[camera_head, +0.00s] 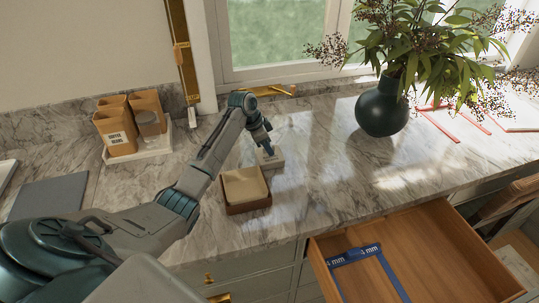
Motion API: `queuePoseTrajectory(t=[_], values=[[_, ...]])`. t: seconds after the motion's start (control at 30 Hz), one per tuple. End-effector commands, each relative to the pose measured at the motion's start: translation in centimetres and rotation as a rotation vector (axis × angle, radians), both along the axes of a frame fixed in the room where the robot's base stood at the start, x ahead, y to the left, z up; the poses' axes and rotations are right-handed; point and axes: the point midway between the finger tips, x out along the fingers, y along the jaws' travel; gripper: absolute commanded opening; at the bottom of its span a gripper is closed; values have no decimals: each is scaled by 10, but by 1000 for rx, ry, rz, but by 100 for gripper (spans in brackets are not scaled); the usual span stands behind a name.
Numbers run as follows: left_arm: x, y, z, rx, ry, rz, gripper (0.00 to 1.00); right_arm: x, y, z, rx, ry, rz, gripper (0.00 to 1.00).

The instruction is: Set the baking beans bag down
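A small pale bag or box (271,161) with a faint dark label is near the middle of the counter, just behind a brown basket (247,207) with a beige inside. I take it for the baking beans bag, but the label is too small to read. My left gripper (267,148) points down at the top of this pale thing and seems to touch it. The finger gap is too small to make out, and I cannot tell whether the pale thing rests on the counter. My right gripper is not in view.
A dark vase (382,109) with leafy branches stands at the back right. An open drawer (440,255) juts out at front right. The counter's middle right is clear.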

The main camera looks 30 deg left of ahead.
Motion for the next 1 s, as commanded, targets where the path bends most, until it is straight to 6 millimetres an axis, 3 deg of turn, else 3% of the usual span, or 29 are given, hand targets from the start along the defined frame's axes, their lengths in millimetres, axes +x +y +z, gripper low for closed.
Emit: queuePoseTrajectory(t=[0.17, 0.37, 1.0], values=[[0, 0, -1, 1, -1, 0, 36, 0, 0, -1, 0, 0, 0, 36], [0, 0, -1, 0, 0, 0, 1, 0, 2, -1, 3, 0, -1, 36], [0, 0, 0, 1, -1, 0, 0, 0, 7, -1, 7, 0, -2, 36]])
